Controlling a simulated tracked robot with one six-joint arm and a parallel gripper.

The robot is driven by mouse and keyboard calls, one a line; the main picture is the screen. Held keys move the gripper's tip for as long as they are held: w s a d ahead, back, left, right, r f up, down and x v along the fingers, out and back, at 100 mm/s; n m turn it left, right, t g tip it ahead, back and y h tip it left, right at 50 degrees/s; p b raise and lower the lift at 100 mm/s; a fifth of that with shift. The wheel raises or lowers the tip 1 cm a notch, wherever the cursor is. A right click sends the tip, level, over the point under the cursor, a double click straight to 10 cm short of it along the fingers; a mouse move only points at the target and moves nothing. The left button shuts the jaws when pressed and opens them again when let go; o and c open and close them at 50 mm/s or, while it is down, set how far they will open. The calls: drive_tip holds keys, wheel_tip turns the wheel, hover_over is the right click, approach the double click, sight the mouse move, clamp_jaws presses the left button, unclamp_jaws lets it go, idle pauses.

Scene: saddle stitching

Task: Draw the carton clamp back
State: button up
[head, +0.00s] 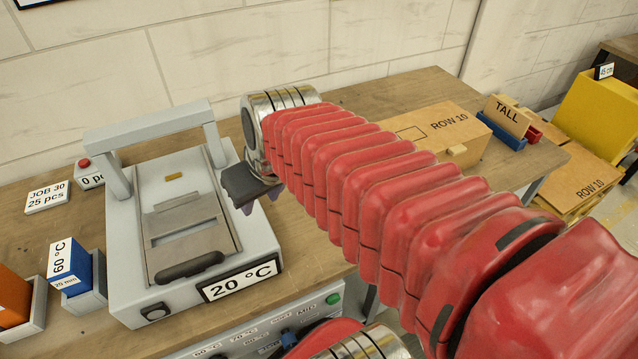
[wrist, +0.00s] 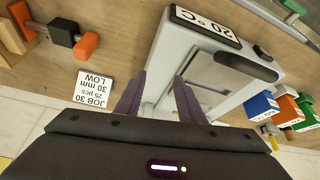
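My gripper (head: 258,205) hangs beside the right edge of the grey press-like machine (head: 270,245) in the head view, below the silver wrist. In the wrist view my gripper (wrist: 158,85) shows two purple-grey fingers apart with nothing between them. No part is labelled as the carton clamp. A dark block with orange ends (wrist: 62,32) at the wrist view's upper left may be it, but I cannot tell for sure. It lies apart from my fingers. My red arm hides much of the bench's middle in the head view.
A job card (wrist: 88,88) lies between that block and the machine. A wooden ROW 10 box (head: 412,122) and a TALL plate (head: 507,115) stand at the back right. A 60 °C blue box (head: 75,268) stands at left. A control panel (head: 275,335) is at the front.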

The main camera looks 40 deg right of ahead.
drive_tip(key=w+d+f+m, duration=0.1)
drive_tip(key=d+f, duration=0.1)
drive_tip(key=d, duration=0.8)
drive_tip(key=w+d+f+m+g, duration=0.1)
drive_tip(key=d+f, duration=0.1)
drive_tip(key=d, duration=0.7)
drive_tip(key=shift+w+d+f+h, duration=0.2)
drive_tip(key=shift+d+h, duration=0.1)
drive_tip(key=shift+d, duration=0.1)
drive_tip(key=x, duration=1.3)
drive_tip(key=shift+w+d+f, duration=0.1)
drive_tip(key=shift+w+f, duration=0.05)
drive_tip(key=shift+f, duration=0.2)
drive_tip(key=shift+c, duration=0.4)
clamp_jaws()
